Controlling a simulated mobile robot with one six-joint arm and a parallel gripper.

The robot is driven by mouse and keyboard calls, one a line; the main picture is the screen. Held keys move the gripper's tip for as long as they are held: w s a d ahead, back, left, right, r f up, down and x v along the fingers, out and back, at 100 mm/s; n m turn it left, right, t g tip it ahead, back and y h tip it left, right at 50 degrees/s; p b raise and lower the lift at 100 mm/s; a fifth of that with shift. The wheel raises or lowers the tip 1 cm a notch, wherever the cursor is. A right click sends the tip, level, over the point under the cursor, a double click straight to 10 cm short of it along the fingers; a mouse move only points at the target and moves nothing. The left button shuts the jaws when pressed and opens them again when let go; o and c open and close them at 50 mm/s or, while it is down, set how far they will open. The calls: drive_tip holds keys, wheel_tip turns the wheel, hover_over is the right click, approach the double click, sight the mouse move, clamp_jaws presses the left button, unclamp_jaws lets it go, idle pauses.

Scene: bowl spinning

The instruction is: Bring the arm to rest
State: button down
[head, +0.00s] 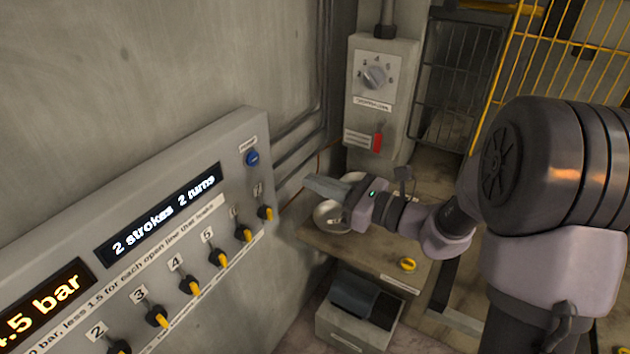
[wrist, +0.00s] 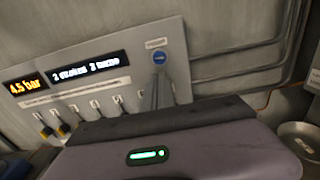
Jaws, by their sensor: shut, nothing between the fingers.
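My gripper (head: 325,188) is in the head view, at the end of my arm, which reaches in from the right. Its fingers are shut with nothing between them. It points left towards the grey control panel and hangs above the bench, apart from the panel as far as I can tell. A metal bowl (head: 333,217) lies on the bench behind and below the gripper, partly hidden by it. The bowl also shows at the right edge of the wrist view (wrist: 298,130).
The grey panel (head: 185,160) on the left wall has several yellow-tipped switches, a blue button (head: 252,158) and displays reading "2 strokes 2 turns" and "4.5 bar". A wall box (head: 378,100) has a dial and red lever. A yellow ring (head: 407,264) lies on the bench (head: 370,255).

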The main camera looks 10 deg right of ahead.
idle(0.4)
drive_tip(key=s+a+f+n+g+h+b, duration=0.2)
drive_tip(key=s+a+n+g, duration=0.15)
drive_tip(key=s+n, duration=0.5)
drive_tip(key=s+a+f+n+g+h+b, duration=0.25)
drive_tip(key=s+n+g, duration=0.25)
drive_tip(key=s, duration=0.6)
drive_tip(key=s+d+f+n+t+h+b, duration=0.1)
drive_tip(key=s+d+f+n+t+h, duration=0.1)
drive_tip(key=s+d+n+h, duration=0.4)
drive_tip(key=d+n+t+h, duration=0.1)
drive_tip(key=d, duration=0.2)
drive_tip(key=shift+s+d+n+h, duration=0.25)
drive_tip(key=shift+d+n+h, duration=0.05)
drive_tip(key=shift+n+h, duration=0.05)
